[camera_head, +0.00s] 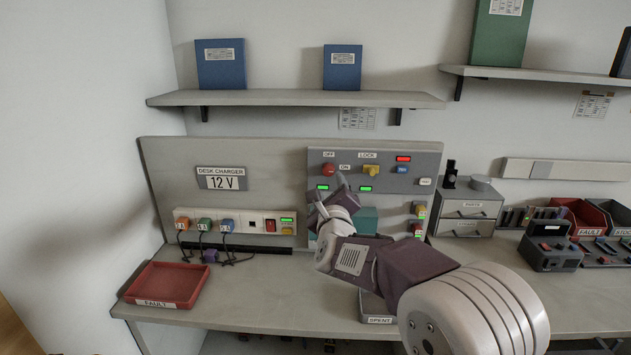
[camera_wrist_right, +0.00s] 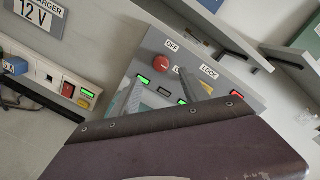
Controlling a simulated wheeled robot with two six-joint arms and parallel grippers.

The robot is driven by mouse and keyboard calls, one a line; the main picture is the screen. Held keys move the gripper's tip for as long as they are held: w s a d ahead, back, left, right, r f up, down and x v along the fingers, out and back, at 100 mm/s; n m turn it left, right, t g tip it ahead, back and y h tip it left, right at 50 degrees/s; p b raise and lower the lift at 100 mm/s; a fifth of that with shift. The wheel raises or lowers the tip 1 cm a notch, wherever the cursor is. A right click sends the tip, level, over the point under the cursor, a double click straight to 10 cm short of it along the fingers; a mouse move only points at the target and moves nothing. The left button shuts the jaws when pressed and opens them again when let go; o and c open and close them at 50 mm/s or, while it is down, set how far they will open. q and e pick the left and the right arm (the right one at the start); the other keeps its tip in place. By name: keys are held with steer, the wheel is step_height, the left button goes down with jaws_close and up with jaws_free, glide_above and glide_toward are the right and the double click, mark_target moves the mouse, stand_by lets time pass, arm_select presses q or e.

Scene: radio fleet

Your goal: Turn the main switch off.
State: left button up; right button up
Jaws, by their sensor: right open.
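The main switch, a red round knob (camera_head: 329,169) between the OFF and ON labels, sits at the upper left of the grey control panel (camera_head: 432,163). It also shows in the right wrist view (camera_wrist_right: 160,63), ahead of and between the fingers. Which label it points to cannot be told. My right gripper (camera_head: 331,192) is open and empty, its fingers toward the panel just below the knob. No contact with the knob shows. In the wrist view the right gripper (camera_wrist_right: 166,82) has its two fingers spread apart. My left gripper is out of view.
A yellow LOCK knob (camera_head: 374,170) and a blue button (camera_head: 403,169) sit right of the main switch. Green lamps and a red lamp (camera_head: 403,159) are lit. A charger strip (camera_head: 257,228), a red FAULT tray (camera_head: 190,268) and a drawer unit (camera_head: 467,209) stand around the panel.

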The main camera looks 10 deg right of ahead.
mark_target(329, 172)
steer(key=x, duration=0.2)
steer(key=p+x, duration=0.1)
steer(key=x, duration=0.2)
steer(key=p+x, duration=0.1)
steer(key=x, duration=0.2)
steer(key=shift+s+d, duration=0.1)
steer(key=shift+d, duration=0.2)
steer(key=shift+w, duration=0.45)
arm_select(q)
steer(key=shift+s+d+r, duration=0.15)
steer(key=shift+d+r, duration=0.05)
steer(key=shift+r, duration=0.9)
arm_select(e)
steer(key=shift+s, duration=0.1)
jaws_close()
